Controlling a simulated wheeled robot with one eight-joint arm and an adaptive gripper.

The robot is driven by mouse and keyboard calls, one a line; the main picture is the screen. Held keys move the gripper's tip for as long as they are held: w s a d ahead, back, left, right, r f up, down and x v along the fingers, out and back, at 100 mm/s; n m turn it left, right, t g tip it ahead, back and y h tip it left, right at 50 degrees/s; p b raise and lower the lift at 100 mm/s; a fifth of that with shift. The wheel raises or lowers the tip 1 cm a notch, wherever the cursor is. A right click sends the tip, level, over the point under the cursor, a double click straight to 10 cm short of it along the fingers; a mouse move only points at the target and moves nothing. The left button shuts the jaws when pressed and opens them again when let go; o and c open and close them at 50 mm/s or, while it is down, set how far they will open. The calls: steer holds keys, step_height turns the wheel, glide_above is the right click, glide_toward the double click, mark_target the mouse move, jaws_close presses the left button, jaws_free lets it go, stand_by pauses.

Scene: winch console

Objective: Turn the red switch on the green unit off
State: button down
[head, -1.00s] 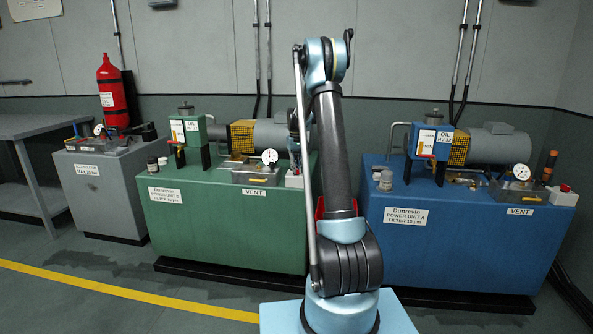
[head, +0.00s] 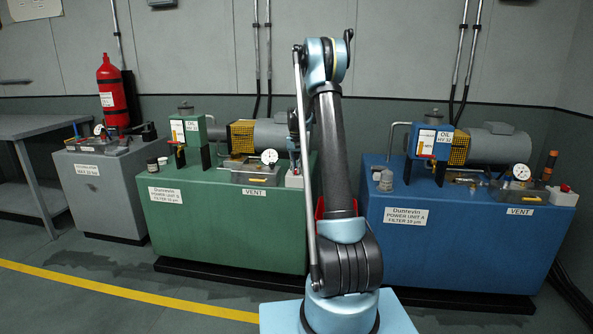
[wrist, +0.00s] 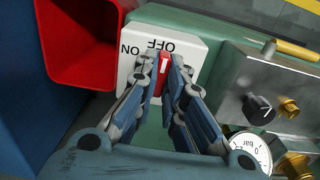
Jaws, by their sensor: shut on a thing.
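In the wrist view, the red switch (wrist: 164,66) stands on a white box (wrist: 186,48) on the green unit (wrist: 215,32). The box is lettered ON and OFF, upside down here. The switch carries a white line that lies close to the OFF lettering. My gripper (wrist: 165,75) is shut on the red switch, one finger on each side; the fingers hide its lower part. In the head view, the green unit (head: 225,215) stands left of my arm, with the white box (head: 293,179) at its right end. My gripper is mostly hidden there behind my arm.
A gauge (wrist: 250,150), a black knob (wrist: 258,108) and brass fittings lie close right of my gripper. A red hollow box (wrist: 80,45) is close at left. The blue unit (head: 455,245) stands right of my arm, the grey unit (head: 100,195) far left.

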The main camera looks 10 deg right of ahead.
steer(key=c, duration=1.7)
jaws_free()
step_height(320, 180, up, 12)
steer(key=shift+f, duration=0.1)
